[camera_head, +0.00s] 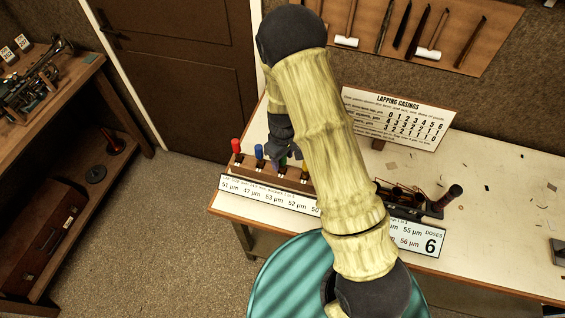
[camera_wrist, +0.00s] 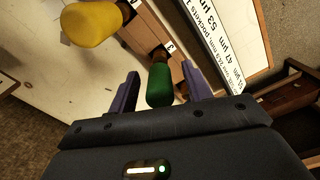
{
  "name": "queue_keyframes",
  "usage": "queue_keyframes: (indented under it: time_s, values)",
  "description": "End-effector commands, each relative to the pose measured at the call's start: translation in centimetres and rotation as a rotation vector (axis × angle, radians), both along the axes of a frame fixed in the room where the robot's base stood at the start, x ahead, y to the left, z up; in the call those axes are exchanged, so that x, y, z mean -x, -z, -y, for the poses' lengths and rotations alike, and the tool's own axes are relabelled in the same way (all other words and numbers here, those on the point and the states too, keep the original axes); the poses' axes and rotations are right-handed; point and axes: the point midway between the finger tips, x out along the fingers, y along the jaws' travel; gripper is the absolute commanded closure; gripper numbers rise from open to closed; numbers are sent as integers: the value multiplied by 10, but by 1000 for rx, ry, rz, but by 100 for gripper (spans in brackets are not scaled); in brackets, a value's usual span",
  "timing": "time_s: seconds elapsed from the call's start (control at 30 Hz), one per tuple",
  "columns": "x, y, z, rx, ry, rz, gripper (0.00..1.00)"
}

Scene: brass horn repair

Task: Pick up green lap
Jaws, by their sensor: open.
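The green lap (camera_wrist: 160,86) stands in the wooden rack (camera_head: 246,164), its green handle toward the wrist camera. My gripper (camera_wrist: 160,70) is open, with one purple finger on each side of the green handle. Gaps show between the handle and both fingers, so it is not gripped. In the head view my gripper (camera_head: 284,154) is over the rack, and my arm and gripper hide most of the green lap there.
A yellow lap (camera_wrist: 92,24) stands beside the green one. Red (camera_head: 236,146) and blue (camera_head: 258,152) laps stand at the rack's left. A number strip (camera_head: 265,196) runs along the rack's front. A sign board (camera_head: 398,112) and a dark device (camera_head: 405,198) are to the right.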

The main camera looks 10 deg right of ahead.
Motion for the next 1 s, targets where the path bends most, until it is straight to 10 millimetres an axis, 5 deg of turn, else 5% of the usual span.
queue_keyframes:
  time_s: [0.37,0.63,1.0]
  values:
    - [0,0,0,0,0,0,51]
    - [0,0,0,1,0,1,100]
    - [-1,-4,0,0,-1,3,100]
